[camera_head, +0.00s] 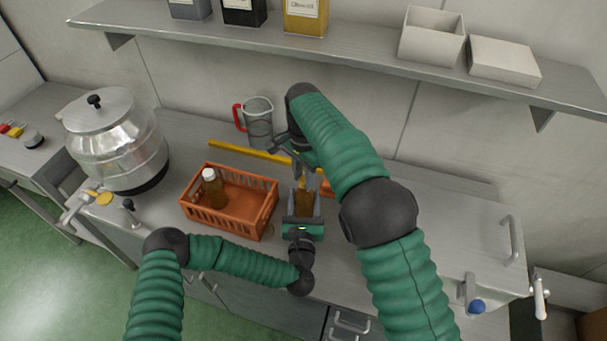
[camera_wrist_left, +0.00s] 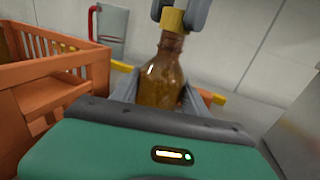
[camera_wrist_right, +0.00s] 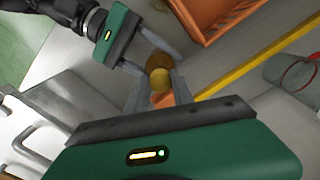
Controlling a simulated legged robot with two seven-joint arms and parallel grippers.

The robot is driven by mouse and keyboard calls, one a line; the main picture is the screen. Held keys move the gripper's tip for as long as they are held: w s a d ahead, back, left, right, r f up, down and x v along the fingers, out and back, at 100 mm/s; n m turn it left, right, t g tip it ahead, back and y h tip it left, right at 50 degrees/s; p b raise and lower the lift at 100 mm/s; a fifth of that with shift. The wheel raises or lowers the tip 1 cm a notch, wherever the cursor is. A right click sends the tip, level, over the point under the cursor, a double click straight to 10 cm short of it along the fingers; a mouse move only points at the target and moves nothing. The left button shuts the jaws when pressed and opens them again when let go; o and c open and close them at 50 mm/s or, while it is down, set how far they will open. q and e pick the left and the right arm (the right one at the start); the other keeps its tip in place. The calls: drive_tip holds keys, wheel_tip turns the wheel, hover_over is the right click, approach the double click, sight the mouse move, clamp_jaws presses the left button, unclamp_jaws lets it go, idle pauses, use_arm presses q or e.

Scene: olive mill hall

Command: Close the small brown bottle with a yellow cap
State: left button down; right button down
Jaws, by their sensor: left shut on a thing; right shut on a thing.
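The small brown bottle (camera_head: 305,203) stands upright over the worktop, right of the orange crate. My left gripper (camera_head: 303,214) is shut around its body; the left wrist view shows the bottle (camera_wrist_left: 160,80) between the fingers. The yellow cap (camera_wrist_left: 173,20) sits at the top of the bottle's neck, in line with it; I cannot tell how tightly it is seated. My right gripper (camera_head: 304,178) comes from above and is shut on the cap. In the right wrist view the cap (camera_wrist_right: 160,76) is between the fingertips, with the brown bottle (camera_wrist_right: 158,62) behind it.
The orange crate (camera_head: 235,223) holds a brown bottle with a white cap (camera_head: 213,188). A yellow strip (camera_head: 235,152) and a jug with a red handle (camera_head: 259,123) are behind. A steel vessel (camera_head: 115,140) stands left. A shelf (camera_head: 350,52) overhangs the back.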

drive_tip(key=shift+f, duration=0.55)
idle(0.4)
drive_tip(key=m, duration=0.5)
drive_tip(key=shift+m, duration=0.3)
drive_tip(key=m, duration=0.6)
drive_tip(key=shift+w+a, duration=0.1)
drive_tip(key=m, duration=0.5)
drive_tip(key=shift+w, duration=0.1)
drive_tip(key=c, duration=1.1)
unclamp_jaws()
